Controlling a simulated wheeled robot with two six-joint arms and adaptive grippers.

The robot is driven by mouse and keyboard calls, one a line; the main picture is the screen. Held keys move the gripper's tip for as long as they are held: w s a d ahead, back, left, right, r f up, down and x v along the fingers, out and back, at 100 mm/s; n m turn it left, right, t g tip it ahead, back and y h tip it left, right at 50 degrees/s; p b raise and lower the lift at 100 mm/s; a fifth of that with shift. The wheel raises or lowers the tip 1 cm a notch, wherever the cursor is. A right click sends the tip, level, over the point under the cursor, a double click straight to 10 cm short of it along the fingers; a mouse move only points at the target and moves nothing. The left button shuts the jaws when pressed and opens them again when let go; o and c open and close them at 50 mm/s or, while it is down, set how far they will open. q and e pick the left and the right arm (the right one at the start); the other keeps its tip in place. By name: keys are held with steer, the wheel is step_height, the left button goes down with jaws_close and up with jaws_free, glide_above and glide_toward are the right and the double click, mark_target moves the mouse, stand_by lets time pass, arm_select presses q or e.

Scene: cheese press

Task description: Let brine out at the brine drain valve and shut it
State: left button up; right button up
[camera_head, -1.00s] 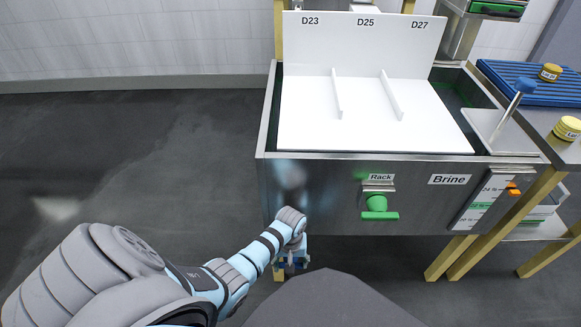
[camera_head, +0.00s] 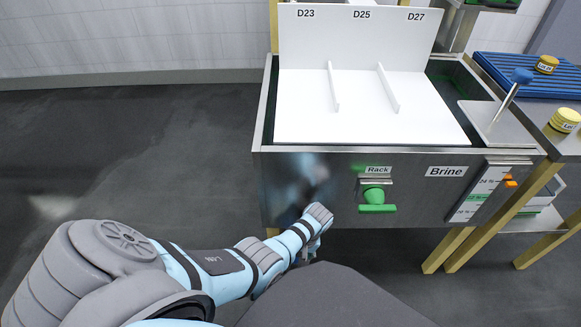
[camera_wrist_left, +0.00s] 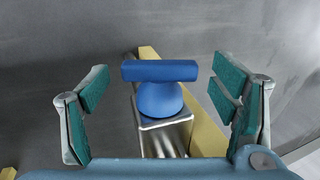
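A blue valve with a flat crossbar handle (camera_wrist_left: 160,71) on a rounded body shows in the left wrist view, on a metal block beside a yellow post. No label on it can be read there. My left gripper (camera_wrist_left: 159,88) is open, its teal-padded fingers on either side of the blue valve, with visible gaps to the handle. In the head view my left arm reaches to the tank's lower front, and the gripper is mostly hidden. The steel tank (camera_head: 285,185) carries a "Brine" label (camera_head: 446,171). My right gripper is not in view.
A green knob (camera_head: 376,200) labelled "Rack" sits on the tank front. A level gauge (camera_head: 489,190) with orange pointers is to its right. A white divided rack (camera_head: 365,110) lies in the tank. The floor at left is clear.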

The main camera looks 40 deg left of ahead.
arm_select(q)
steer(key=v, duration=0.7)
steer(key=shift+w+r, duration=0.1)
steer(key=shift+r, duration=0.15)
